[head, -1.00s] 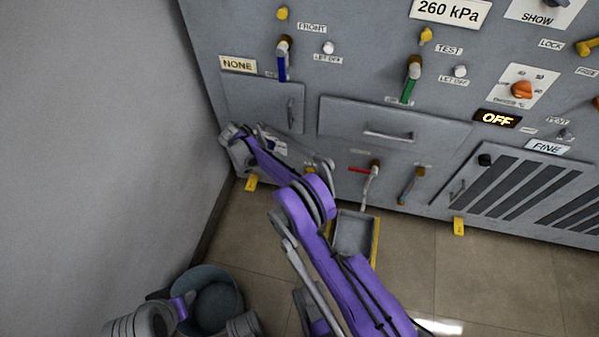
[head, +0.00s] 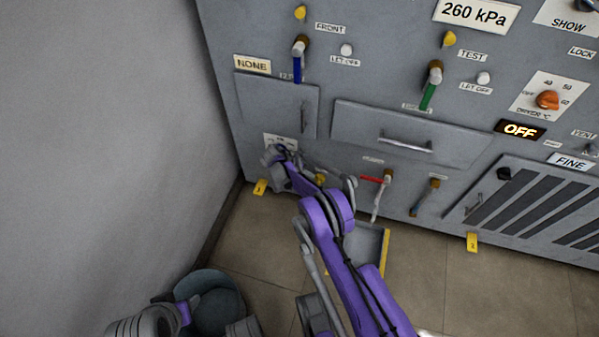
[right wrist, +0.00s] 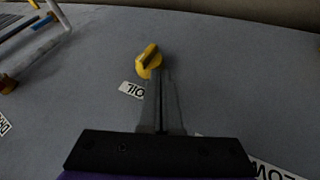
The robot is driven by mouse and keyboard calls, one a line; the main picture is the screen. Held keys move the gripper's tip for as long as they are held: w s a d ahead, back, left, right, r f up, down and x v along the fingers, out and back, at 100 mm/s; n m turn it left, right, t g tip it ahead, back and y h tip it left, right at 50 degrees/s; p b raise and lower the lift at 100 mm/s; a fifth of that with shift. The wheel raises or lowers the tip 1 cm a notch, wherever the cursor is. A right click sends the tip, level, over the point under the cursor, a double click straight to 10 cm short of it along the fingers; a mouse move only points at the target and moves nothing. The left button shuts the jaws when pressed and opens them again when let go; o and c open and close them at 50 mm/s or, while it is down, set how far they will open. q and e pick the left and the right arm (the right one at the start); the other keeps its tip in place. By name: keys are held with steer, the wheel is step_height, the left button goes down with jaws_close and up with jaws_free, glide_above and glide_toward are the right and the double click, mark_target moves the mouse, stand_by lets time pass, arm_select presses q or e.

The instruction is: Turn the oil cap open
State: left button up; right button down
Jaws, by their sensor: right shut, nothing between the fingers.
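The oil cap (right wrist: 149,60) is a yellow knob with a raised grip bar, beside an "OIL" label (right wrist: 131,90) on the grey panel in the right wrist view. In the head view, the yellow cap (head: 320,179) shows low on the panel, partly covered by my right arm. My right gripper (right wrist: 160,76) is shut and empty. Its fingers point at the panel and their tips appear just below the cap in the wrist picture; whether they touch it cannot be told. In the head view its fingers are hard to make out.
A red-handled valve (head: 374,180) and a blue-handled one (head: 425,196) stick out right of the cap. A grey tray (head: 370,245) with yellow edging lies on the floor below. A drawer (head: 405,125) is above. A grey wall (head: 100,120) stands at left.

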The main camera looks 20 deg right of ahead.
steer(key=shift+s+d, duration=0.35)
steer(key=shift+d, duration=0.05)
steer(key=shift+s+d+r+m+t+y+p, duration=0.3)
steer(key=shift+t+y+p, duration=0.25)
steer(key=shift+y, duration=0.25)
stand_by(0.3)
